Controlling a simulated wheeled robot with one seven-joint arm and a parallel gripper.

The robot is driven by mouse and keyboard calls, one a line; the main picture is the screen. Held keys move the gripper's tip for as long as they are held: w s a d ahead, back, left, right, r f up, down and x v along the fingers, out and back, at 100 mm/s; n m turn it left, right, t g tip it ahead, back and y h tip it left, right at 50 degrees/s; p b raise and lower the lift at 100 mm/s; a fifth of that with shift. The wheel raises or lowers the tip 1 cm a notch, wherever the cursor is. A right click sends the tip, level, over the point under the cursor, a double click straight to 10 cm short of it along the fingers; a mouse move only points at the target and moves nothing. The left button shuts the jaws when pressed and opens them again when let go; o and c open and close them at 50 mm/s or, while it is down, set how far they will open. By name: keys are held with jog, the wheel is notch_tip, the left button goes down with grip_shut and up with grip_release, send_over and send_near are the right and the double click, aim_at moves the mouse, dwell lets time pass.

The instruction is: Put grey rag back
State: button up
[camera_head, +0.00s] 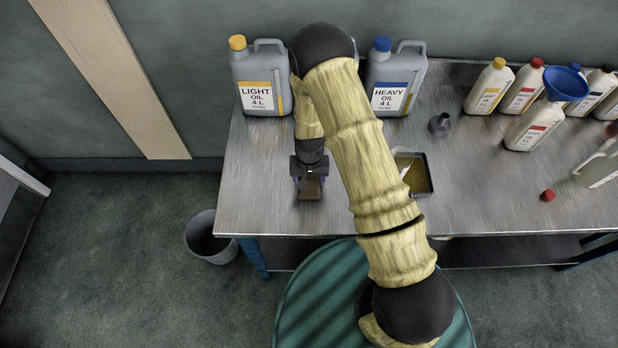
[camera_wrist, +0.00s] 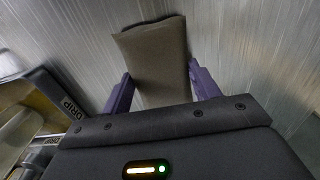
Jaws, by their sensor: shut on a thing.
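The grey rag (camera_wrist: 155,58) looks brownish grey and folded, and it sits between the two purple fingers in the wrist view. My gripper (camera_wrist: 161,88) is shut on it, and the rag extends beyond the fingertips. In the head view my gripper (camera_head: 308,178) points down over the left part of the metal table, and the rag (camera_head: 310,190) shows as a small brown patch at its tip. I cannot tell whether the rag touches the table top.
The metal table (camera_head: 480,190) holds a light oil can (camera_head: 262,75), a heavy oil can (camera_head: 394,98), a drip tray (camera_head: 419,174), a dark small pot (camera_head: 440,124), a red cap (camera_head: 548,195) and several bottles at right. A bin (camera_head: 208,238) stands on the floor.

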aim_at(310, 181)
jog(key=shift+f, duration=0.2)
jog(key=o, duration=0.9)
notch_tip(310, 181, up, 12)
jog(key=b, duration=0.2)
jog(key=shift+r+b, duration=0.2)
jog(key=shift+b, duration=0.2)
jog(key=shift+w, duration=0.1)
jog(key=shift+d, duration=0.1)
